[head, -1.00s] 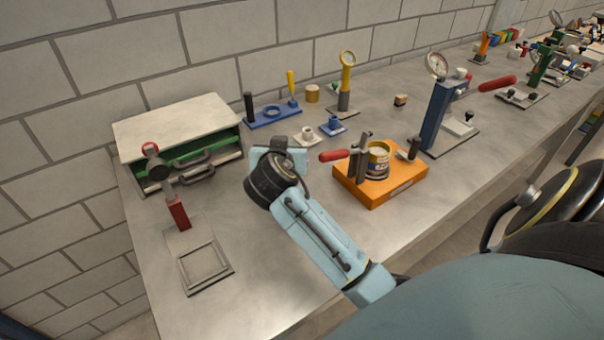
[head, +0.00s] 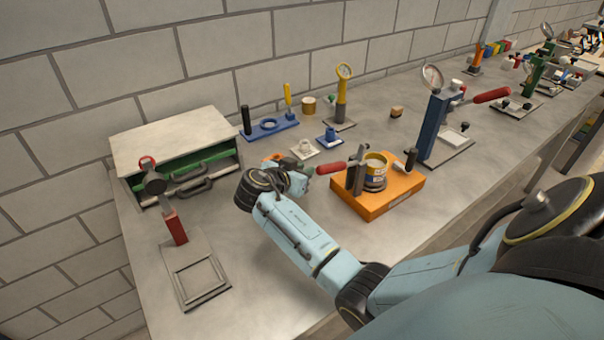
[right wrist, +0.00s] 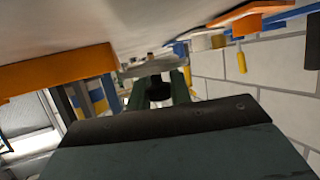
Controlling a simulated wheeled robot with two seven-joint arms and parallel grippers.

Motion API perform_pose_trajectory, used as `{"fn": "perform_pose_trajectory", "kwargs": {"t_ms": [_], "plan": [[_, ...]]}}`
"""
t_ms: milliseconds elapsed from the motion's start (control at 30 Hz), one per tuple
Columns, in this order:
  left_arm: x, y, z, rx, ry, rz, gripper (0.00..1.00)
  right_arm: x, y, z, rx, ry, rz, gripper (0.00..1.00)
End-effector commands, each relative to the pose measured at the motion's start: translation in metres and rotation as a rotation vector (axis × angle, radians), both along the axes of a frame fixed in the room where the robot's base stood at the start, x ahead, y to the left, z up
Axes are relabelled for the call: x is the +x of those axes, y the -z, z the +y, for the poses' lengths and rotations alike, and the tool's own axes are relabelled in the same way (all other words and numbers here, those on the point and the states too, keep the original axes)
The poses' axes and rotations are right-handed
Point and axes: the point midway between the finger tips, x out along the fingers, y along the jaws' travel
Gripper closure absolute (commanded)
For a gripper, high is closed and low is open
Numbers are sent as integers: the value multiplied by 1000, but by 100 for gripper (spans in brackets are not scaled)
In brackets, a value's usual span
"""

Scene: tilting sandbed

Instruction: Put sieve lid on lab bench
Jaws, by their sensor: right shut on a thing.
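My right gripper (right wrist: 155,88) shows in the right wrist view with two dark green fingers. They are shut on a flat grey piece, seen nearly edge-on, which looks like the sieve lid (right wrist: 133,70). In the head view my right gripper (head: 284,176) is low over the lab bench (head: 262,302), left of the orange fixture. The wrist hides most of what it holds, and I cannot tell whether the lid touches the bench. My left gripper is not in view.
The orange fixture (head: 385,209) holds a yellow-banded can (head: 376,169), with a red handle (head: 330,168) beside it. Small white and blue parts stand behind the gripper. A green drawer box (head: 170,138) and a red-handled frame (head: 194,284) stand left. The front-middle bench is bare.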

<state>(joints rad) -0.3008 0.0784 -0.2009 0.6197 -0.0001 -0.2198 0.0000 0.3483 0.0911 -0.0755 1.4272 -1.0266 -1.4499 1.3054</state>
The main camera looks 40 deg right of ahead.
Motion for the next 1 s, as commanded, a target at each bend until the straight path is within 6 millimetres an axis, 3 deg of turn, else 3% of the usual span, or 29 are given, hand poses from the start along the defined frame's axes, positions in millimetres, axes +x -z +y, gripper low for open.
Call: {"fn": "perform_pose_trajectory", "kwargs": {"t_ms": [100, 867, 900, 1000], "plan": [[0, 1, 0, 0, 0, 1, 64, 0, 9, 0, -1, -1, 0, 100], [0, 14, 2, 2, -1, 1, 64, -1, 26, 1, 1, -1, 7, 100], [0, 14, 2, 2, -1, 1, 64, -2, 26, 1, 2, -2, 9, 76], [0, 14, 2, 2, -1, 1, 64, -2, 27, 1, 3, -2, 11, 63]]}}
